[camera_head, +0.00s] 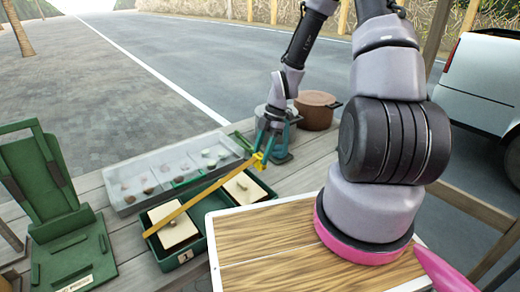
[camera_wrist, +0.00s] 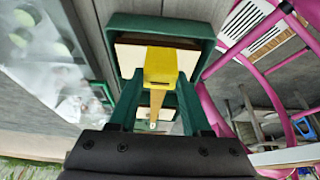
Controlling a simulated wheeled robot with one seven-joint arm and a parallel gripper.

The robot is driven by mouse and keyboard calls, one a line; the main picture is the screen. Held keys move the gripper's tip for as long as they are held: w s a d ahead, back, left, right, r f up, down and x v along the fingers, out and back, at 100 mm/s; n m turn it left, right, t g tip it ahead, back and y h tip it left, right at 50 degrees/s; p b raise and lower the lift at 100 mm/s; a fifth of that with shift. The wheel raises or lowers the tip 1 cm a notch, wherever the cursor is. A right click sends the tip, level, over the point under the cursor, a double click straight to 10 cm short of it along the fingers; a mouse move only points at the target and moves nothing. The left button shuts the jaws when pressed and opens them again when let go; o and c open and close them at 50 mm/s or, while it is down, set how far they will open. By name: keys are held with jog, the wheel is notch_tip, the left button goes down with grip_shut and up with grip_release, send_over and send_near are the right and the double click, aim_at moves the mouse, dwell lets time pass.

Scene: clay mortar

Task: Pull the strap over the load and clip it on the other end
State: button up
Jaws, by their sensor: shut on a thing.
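A yellow strap (camera_head: 205,198) rises straight from the near left side of the dark green tray (camera_head: 182,262) across to my gripper (camera_head: 265,148). My gripper is shut on the strap's yellow end clip (camera_head: 257,161), held above the tray's far right end. The load is two cream blocks, a left one (camera_head: 178,232) and a right one (camera_head: 243,189), in the tray. In the wrist view the clip (camera_wrist: 160,66) sits between the two green fingers of my gripper (camera_wrist: 158,88), over the tray (camera_wrist: 160,22). The catch for the clip cannot be made out.
A clear lidded case (camera_head: 165,168) with small pieces lies behind the tray. A green stand (camera_head: 60,205) is at left. A wooden-topped board (camera_head: 265,240) is close at right.

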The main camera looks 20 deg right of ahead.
aim_at(262, 167)
jog(key=shift+d+f, duration=0.1)
jog(key=shift+f, duration=2.1)
jog(key=shift+f, duration=0.15)
jog(key=shift+f, duration=0.5)
jog(key=shift+f, duration=0.35)
jog(key=shift+f, duration=0.3)
